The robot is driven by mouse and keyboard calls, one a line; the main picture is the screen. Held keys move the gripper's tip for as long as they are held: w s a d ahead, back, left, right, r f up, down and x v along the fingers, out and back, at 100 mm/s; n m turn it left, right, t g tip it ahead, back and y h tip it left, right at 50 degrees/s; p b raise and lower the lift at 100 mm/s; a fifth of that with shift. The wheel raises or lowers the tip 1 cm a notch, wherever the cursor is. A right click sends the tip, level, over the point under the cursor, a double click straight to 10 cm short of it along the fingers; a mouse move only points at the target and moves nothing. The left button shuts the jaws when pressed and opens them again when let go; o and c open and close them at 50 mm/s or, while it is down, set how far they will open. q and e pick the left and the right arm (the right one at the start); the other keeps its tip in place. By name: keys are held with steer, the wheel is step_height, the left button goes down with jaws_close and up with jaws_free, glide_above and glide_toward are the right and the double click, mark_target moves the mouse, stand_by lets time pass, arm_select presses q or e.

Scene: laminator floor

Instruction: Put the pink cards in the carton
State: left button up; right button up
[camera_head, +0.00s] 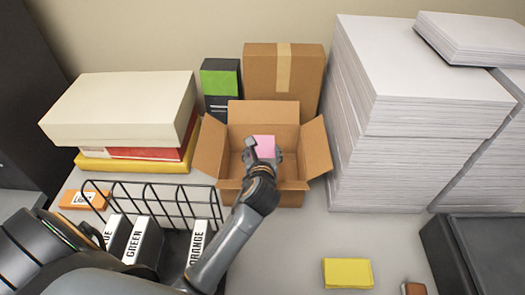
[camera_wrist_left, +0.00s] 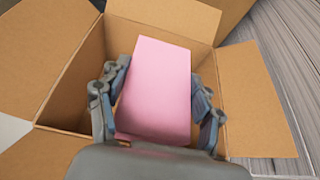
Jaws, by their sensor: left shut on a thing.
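The pink cards (camera_head: 264,146) show as one pink block in the head view, over the open carton (camera_head: 208,147). My left gripper (camera_head: 261,160) is shut on the pink cards and holds them at the carton's opening. In the left wrist view the pink cards (camera_wrist_left: 157,88) sit between the two fingers of my left gripper (camera_wrist_left: 157,105), with the carton (camera_wrist_left: 253,110) around them and its flaps spread outward. The cards hide much of the carton's inside. I cannot tell whether they touch the bottom. My right gripper is not in view.
Tall paper stacks (camera_head: 375,130) stand right of the carton. A closed cardboard box (camera_head: 257,75) stands behind it. Boxes (camera_head: 125,105) are piled at left. A wire rack (camera_head: 160,195) with labelled files is in front.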

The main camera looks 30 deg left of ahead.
arm_select(q)
steer(key=shift+f, duration=0.4)
steer(key=shift+s+f, duration=0.1)
steer(key=shift+f, duration=0.05)
steer(key=o, duration=1.3)
steer(key=shift+f, duration=0.1)
steer(key=shift+o, duration=0.3)
steer(key=shift+f, duration=0.1)
